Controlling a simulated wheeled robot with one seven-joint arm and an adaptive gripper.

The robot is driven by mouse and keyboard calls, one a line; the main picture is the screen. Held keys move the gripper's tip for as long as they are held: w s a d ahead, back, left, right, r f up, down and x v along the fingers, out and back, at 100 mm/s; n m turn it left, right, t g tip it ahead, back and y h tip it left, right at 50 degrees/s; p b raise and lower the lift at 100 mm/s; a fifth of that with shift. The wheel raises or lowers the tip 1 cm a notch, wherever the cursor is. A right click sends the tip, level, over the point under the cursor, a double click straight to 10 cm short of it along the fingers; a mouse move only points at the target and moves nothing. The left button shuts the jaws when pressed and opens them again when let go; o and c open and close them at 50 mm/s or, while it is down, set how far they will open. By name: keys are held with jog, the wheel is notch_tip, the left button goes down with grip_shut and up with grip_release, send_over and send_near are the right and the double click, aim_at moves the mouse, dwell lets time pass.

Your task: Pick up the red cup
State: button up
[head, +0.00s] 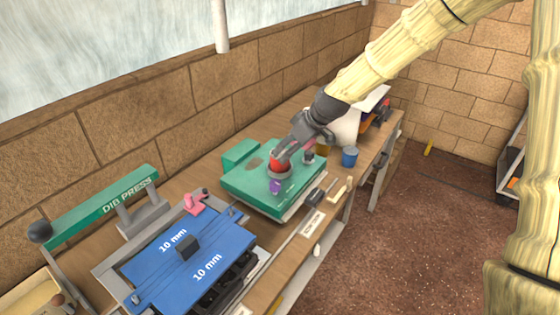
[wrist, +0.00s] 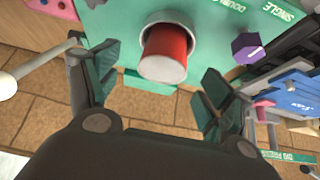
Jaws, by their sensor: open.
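The red cup (wrist: 165,52) sits on a green machine top in the wrist view, with its pale round end facing the camera and a grey ring around its far end. In the head view the red cup (head: 279,163) shows partly behind my gripper's fingers. My gripper (wrist: 155,92) is open, with one finger to the left and one to the right of the cup's line. The fingers are apart from the cup in the wrist view. In the head view my gripper (head: 283,153) is right over the cup, and its fingertips partly hide it.
The green machine (head: 240,183) carries a purple knob (head: 275,186) close to the cup. A blue cup (head: 349,157) stands to the right on the bench. The blue die press (head: 215,250) is at the front left, with a pink item (head: 195,203) behind it. A brick wall runs behind.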

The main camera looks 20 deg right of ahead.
aim_at(282, 153)
jog(key=shift+w+a+f+p, duration=0.35)
jog(key=shift+a+f+p, duration=0.1)
jog(key=shift+f, duration=0.1)
jog(key=shift+w+a+f+p, duration=0.3)
jog(key=shift+w+a+f, duration=0.1)
jog(key=shift+f, duration=0.15)
jog(key=shift+x, duration=1.15)
jog(key=shift+s, duration=0.1)
jog(key=c, duration=1.1)
